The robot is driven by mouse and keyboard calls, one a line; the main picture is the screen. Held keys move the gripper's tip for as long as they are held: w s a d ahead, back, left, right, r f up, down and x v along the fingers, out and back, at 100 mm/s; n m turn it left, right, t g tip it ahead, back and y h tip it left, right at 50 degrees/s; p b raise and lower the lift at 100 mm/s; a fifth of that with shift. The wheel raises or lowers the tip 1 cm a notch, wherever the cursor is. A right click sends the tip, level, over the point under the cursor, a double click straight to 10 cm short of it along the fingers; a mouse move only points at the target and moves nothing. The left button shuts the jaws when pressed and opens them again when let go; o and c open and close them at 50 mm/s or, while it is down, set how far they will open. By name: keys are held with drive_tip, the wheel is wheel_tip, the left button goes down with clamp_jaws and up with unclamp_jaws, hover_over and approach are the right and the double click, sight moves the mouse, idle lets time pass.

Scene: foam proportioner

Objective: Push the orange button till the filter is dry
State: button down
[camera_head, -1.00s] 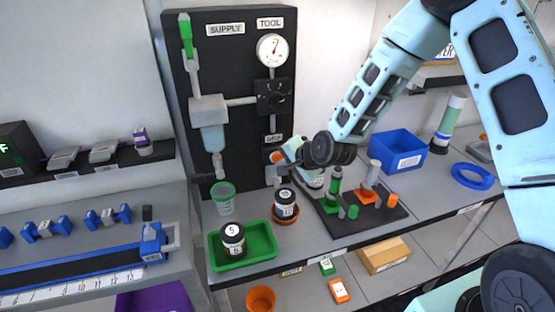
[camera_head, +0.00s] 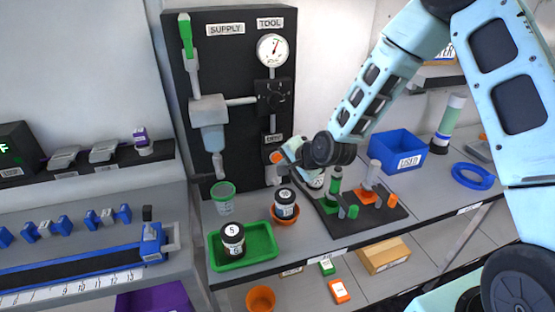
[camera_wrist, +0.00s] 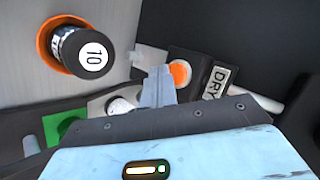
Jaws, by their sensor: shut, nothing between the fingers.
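The orange button (camera_head: 276,157) sits low on the black panel, below a small label. The wrist view shows it as an orange disc (camera_wrist: 180,73) in a pale ring on a dark block, beside a label reading DRY (camera_wrist: 215,82). My gripper (camera_wrist: 157,72) is shut and empty, its tips just left of the button in that view. In the head view my gripper (camera_head: 287,154) is right beside the button. I cannot tell whether the tips touch it. No part is clearly recognisable as the filter, and I cannot tell whether it is wet or dry.
A black jar marked 10 (camera_head: 285,203) stands in an orange dish close below my gripper. A green tray (camera_head: 267,240) holds another black jar (camera_head: 233,238). A black rack with green and orange parts (camera_head: 330,222) is at right, before a blue bin (camera_head: 399,150).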

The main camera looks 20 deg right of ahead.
drive_tip(key=shift+w, duration=0.15)
drive_tip(key=shift+w, duration=0.25)
drive_tip(key=shift+w, duration=0.5)
idle(0.8)
drive_tip(key=shift+s, duration=0.9)
drive_tip(key=shift+s+b, duration=0.45)
drive_tip(key=shift+s, duration=2.05)
